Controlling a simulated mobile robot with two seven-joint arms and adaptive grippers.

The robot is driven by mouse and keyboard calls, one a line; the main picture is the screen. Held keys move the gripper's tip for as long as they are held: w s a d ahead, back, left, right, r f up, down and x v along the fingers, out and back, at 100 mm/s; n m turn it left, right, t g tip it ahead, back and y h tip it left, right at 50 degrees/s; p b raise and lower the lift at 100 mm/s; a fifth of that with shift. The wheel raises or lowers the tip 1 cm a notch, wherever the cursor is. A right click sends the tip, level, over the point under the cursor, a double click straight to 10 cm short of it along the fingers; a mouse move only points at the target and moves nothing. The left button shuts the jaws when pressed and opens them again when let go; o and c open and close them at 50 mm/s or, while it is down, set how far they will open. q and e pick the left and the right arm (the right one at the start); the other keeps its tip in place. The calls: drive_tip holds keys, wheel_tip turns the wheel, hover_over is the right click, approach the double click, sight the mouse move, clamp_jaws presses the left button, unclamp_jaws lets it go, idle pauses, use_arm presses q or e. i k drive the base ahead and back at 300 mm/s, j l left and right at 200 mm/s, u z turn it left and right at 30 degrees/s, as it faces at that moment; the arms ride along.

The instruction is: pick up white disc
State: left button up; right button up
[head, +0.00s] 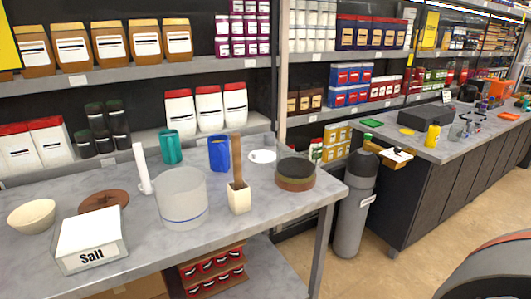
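A flat white disc (262,157) lies on the grey marble-like table (130,262) towards its back right. It sits just right of a blue cup (218,154) and left of a round stack with a dark top (295,172). A small cream holder (239,197) with a tall brown wooden piece (236,158) stands in front and to the left of the disc. Neither of my grippers shows in the head view.
A clear cylinder (181,198), teal cup (170,147), white upright tube (142,170), brown disc (103,199), cream bowl (32,215) and Salt box (91,240) stand further left. A grey canister (354,205) stands beyond the table's right end. Stocked shelves rise behind.

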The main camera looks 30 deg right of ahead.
sight(261, 157)
drive_tip(key=i+l, duration=0.1)
drive_tip(key=l, duration=0.65)
drive_tip(key=i+l+u, duration=0.1)
drive_tip(key=l, duration=0.6)
drive_tip(key=i+l+u, duration=0.1)
drive_tip(key=l, duration=0.65)
drive_tip(key=i+l, duration=0.1)
drive_tip(key=l, duration=0.6)
